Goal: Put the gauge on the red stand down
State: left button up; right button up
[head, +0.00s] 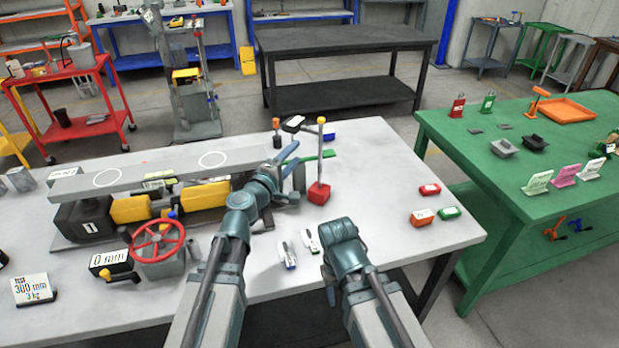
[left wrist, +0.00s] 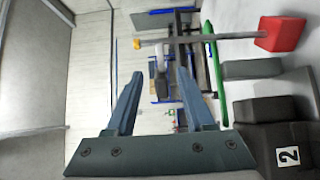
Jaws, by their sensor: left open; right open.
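The red stand (head: 319,194) is a red block on the white table with an upright post. A side arm at the top of the post carries a small black-and-white gauge (head: 293,124), left of the post. My left gripper (head: 290,153) is open just below the gauge. In the left wrist view the red block (left wrist: 281,34) is at upper right, and its post runs sideways. The gauge (left wrist: 160,84) shows beyond and between the open fingers of the left gripper (left wrist: 158,80); I cannot tell whether they touch it. My right gripper (head: 342,232) is low over the table, its fingers hidden.
A long grey beam (head: 150,172) lies over yellow and black blocks on the left, with a red handwheel (head: 158,240) in front. Small red, orange and green boxes (head: 423,217) lie right. The tabletop between them and the stand is clear.

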aim_at(314, 133)
pick_arm(q)
jog(key=x, duration=1.4)
jog(key=shift+s+a, duration=0.1)
grip_shut()
dwell(1.2)
